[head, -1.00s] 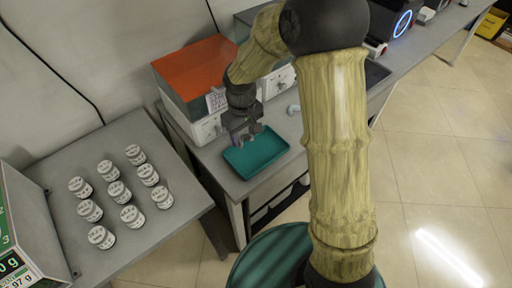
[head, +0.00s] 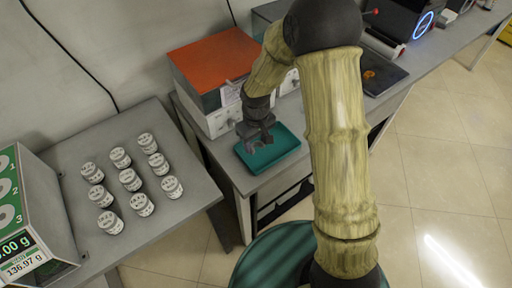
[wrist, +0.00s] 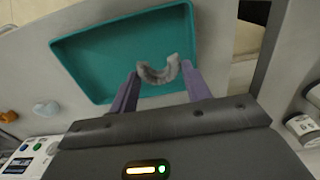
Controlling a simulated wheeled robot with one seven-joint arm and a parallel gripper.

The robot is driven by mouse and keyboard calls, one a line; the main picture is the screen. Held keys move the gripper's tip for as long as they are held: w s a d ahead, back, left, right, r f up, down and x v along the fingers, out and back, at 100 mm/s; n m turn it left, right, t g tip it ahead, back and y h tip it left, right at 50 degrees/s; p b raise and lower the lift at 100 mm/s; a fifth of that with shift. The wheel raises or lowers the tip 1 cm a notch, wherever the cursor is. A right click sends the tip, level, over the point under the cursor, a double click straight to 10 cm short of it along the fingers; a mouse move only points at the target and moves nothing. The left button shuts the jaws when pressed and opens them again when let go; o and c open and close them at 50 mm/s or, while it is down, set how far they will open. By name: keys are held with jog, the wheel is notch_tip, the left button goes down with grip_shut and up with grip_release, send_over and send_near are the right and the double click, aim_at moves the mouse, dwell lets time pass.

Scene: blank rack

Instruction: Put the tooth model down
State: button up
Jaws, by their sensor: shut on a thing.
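The grey, horseshoe-shaped tooth model (wrist: 158,72) shows in the wrist view between the two purple-grey fingers of my gripper (wrist: 160,84). The gripper is shut on it. Behind it in that view is the teal tray (wrist: 88,48). In the head view my gripper (head: 257,143) is over the back left part of the tray (head: 284,153). The tooth model is hidden there by the gripper. I cannot tell whether the model touches the tray floor.
A box with a red top (head: 210,62) stands behind the tray. A pale blue piece (wrist: 45,108) lies outside the tray. Several white jars (head: 130,180) stand on the left table, beside a box with a display (head: 20,250).

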aim_at(256, 155)
jog(key=shift+f, duration=1.8)
jog(key=shift+f, duration=0.1)
jog(key=shift+f, duration=0.1)
jog(key=o, duration=0.8)
jog(key=shift+c, duration=0.2)
notch_tip(256, 155, up, 12)
jog(key=shift+r, duration=0.2)
